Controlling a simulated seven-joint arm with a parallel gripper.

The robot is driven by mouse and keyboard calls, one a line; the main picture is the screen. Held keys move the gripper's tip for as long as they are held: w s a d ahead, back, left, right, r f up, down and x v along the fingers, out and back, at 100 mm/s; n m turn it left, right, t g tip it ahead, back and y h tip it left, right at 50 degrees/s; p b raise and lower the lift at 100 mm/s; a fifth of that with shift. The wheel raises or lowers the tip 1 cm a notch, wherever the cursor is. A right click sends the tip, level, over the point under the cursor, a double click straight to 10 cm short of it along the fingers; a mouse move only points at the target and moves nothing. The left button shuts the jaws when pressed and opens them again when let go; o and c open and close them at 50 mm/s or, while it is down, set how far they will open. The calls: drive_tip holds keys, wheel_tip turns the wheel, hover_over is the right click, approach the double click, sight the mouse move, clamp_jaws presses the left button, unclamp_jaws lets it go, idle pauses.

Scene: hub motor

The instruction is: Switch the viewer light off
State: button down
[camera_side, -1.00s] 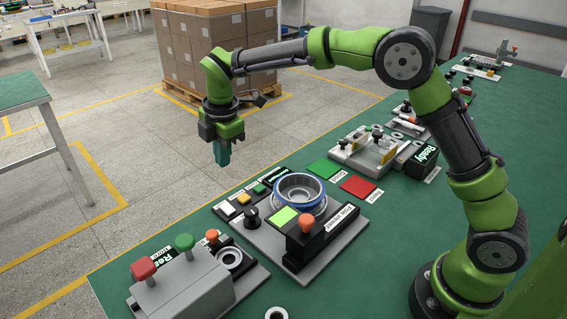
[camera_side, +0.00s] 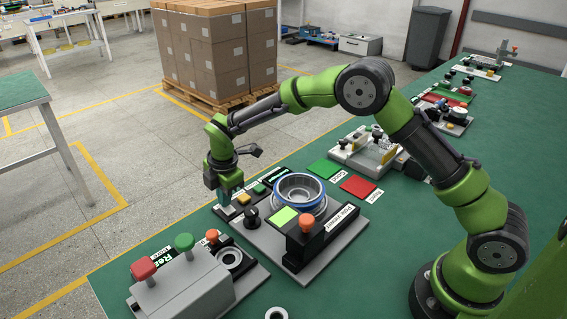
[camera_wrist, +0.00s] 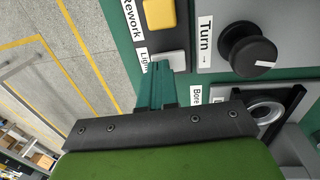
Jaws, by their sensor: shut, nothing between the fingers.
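A pale button with a label reading "Ligh…" (camera_wrist: 172,61) sits at the edge of a dark button panel in the wrist view. My gripper (camera_side: 226,198) is shut and empty, pointing down at the panel's near left end. In the wrist view its teal fingertips (camera_wrist: 158,70) are right at the pale button and cover part of it. I cannot tell whether they touch or press it. A blue-rimmed round housing (camera_side: 301,191) stands on a grey fixture beside the panel. Whether the viewer light is on cannot be told.
A yellow "Rework" button (camera_wrist: 160,14) is beside the pale one. A black "Turn" knob (camera_wrist: 248,51) is close by on the grey plate. An orange knob (camera_side: 307,222) stands on the fixture. A grey box with red and green buttons (camera_side: 184,242) is at the front left.

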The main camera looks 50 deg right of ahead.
drive_tip(key=shift+f, duration=0.2)
drive_tip(key=shift+w+f, duration=0.2)
drive_tip(key=shift+s, duration=0.2)
drive_tip(key=shift+s, duration=0.75)
drive_tip(key=shift+r, duration=0.15)
drive_tip(key=shift+r, duration=0.3)
wheel_tip(320, 180, up, 13)
drive_tip(key=s, duration=0.1)
drive_tip(key=shift+s, duration=0.4)
